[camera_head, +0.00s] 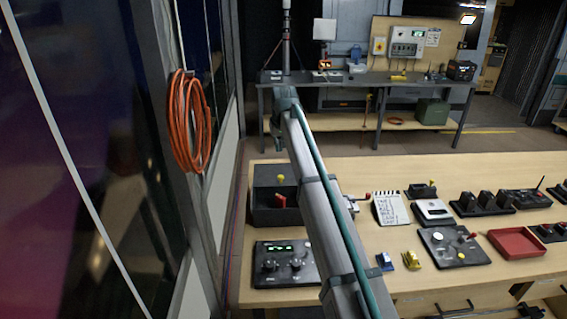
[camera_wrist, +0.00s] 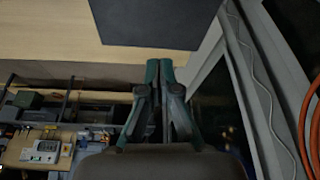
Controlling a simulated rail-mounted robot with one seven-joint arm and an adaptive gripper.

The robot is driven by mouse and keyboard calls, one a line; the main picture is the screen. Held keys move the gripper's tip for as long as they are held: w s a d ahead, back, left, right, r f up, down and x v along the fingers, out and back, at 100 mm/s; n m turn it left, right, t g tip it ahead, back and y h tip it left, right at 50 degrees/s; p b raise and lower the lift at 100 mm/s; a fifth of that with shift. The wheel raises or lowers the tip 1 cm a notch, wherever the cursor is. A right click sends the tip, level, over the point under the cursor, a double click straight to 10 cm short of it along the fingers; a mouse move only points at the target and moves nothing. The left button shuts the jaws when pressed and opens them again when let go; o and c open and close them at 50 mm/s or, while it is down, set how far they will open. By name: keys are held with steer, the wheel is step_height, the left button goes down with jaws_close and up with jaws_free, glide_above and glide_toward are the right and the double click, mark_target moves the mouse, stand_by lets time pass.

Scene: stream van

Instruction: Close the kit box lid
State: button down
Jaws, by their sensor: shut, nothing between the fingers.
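A dark box (camera_head: 270,216) stands at the left end of the wooden worktop; I take it to be the kit box. A dark panel (camera_head: 264,174) with a yellow knob (camera_head: 280,178) stands up at its back and looks like its raised lid. A red piece (camera_head: 279,200) shows at its opening. My gripper (camera_head: 278,148) points down above and behind the box, apart from it. In the wrist view my gripper (camera_wrist: 165,64) is shut and empty, its fingertips near the edge of a flat dark surface (camera_wrist: 160,20); I cannot tell which part that is.
A control unit with knobs (camera_head: 285,264) sits in front of the box. A wall with an orange cable coil (camera_head: 188,120) is close on the left. A bench (camera_head: 370,80) stands behind.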

steer(key=p, duration=0.4)
glide_above(278, 174)
step_height(278, 174, down, 9)
steer(key=shift+w+a, duration=0.1)
steer(key=shift+w, duration=0.05)
steer(key=s, duration=0.2)
steer(key=s+d+p, duration=0.1)
steer(key=shift+s+f, duration=0.1)
steer(key=shift+f, duration=0.2)
steer(key=shift+s+d+f, duration=0.1)
steer(key=shift+s+f, duration=0.1)
steer(key=shift+s, duration=0.1)
steer(key=shift+s, duration=0.1)
steer(key=s+d+b, duration=0.1)
steer(key=s, duration=1.1)
steer(key=shift+d+f+b, duration=0.15)
steer(key=shift+d+b, duration=0.15)
steer(key=shift+d, duration=0.1)
steer(key=shift+s, duration=0.1)
